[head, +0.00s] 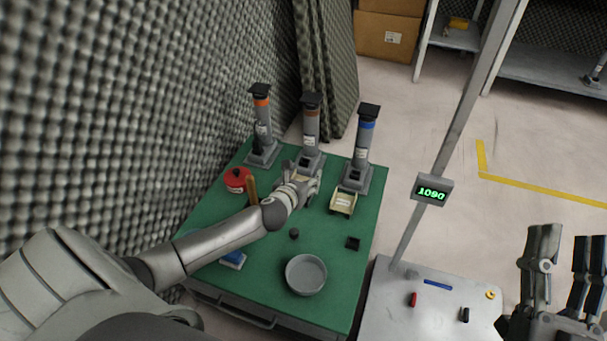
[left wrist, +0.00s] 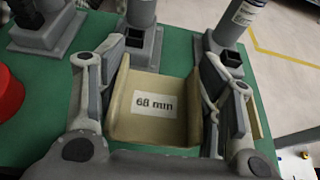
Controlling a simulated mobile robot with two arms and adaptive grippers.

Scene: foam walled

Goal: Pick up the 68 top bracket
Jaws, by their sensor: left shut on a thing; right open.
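The tan 68 top bracket (left wrist: 125,124), a channel shape with a white "68 mm" label, sits between the fingers of my left gripper (left wrist: 163,68) in the left wrist view. The fingers are shut on its two side walls. In the head view my left gripper (head: 302,185) is over the green table, just in front of the middle post, and largely hides the bracket. Whether the bracket touches the table is hard to tell. My right gripper (head: 563,265) is open and empty at the lower right, away from the table.
Three posts with black tops, left (head: 262,125), middle (head: 311,125) and right (head: 362,140), stand at the green table's (head: 325,260) back. Another tan bracket (head: 343,203) lies right of my left gripper. A red round container (head: 237,180) and grey bowl (head: 306,274) are nearby.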

